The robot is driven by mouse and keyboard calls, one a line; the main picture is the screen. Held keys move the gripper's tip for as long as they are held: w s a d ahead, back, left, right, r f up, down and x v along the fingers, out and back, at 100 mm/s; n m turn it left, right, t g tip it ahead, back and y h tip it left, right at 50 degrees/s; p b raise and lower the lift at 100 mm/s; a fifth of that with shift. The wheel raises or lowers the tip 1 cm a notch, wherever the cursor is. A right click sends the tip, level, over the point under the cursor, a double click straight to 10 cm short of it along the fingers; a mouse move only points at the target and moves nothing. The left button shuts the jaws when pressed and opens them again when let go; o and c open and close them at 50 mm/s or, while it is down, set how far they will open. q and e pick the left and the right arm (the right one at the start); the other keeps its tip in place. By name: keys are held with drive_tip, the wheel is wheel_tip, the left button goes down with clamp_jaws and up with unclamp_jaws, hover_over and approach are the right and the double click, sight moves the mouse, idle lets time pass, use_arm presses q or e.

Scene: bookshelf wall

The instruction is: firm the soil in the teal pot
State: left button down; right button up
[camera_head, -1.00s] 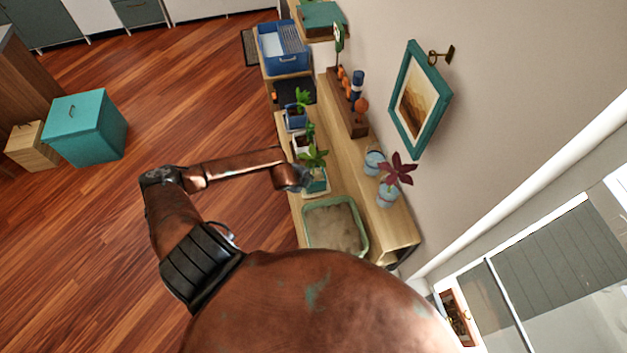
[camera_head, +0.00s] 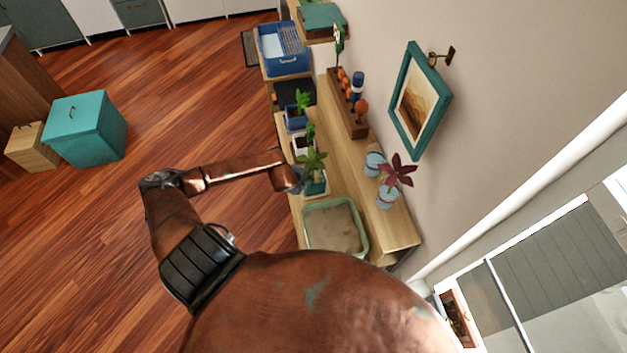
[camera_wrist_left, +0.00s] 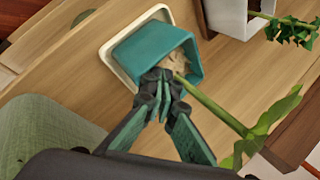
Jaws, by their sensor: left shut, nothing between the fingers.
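The teal pot (camera_wrist_left: 160,50) stands on a cream saucer (camera_wrist_left: 112,60) on the wooden shelf. A green plant stem (camera_wrist_left: 215,108) rises from its pale brown soil (camera_wrist_left: 180,62). My left gripper (camera_wrist_left: 165,82) is shut and empty, its fingertips at the pot's near rim, beside the stem. The fingers hide part of the soil, and I cannot tell whether they touch it. In the head view the pot (camera_head: 318,188) and its plant (camera_head: 312,160) are partly behind my left wrist and gripper (camera_head: 298,182). My right gripper is not in view.
A pale green tub (camera_head: 363,250) of soil stands close in front of the pot. A white pot (camera_wrist_left: 228,20) with another plant is beyond it. A wooden rack (camera_head: 350,122), blue pots (camera_head: 387,198) and a red-leaved plant (camera_head: 397,172) stand along the wall side.

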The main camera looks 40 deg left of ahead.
use_arm(q)
drive_tip(key=shift+r, duration=0.5)
drive_tip(key=shift+w, duration=0.1)
drive_tip(key=shift+w, duration=0.1)
drive_tip(key=shift+w, duration=0.35)
drive_tip(key=shift+f+b, duration=1)
drive_tip(key=shift+r, duration=0.1)
wheel_tip(320, 180, up, 8)
drive_tip(key=p, duration=0.5)
drive_tip(key=shift+p, duration=0.4)
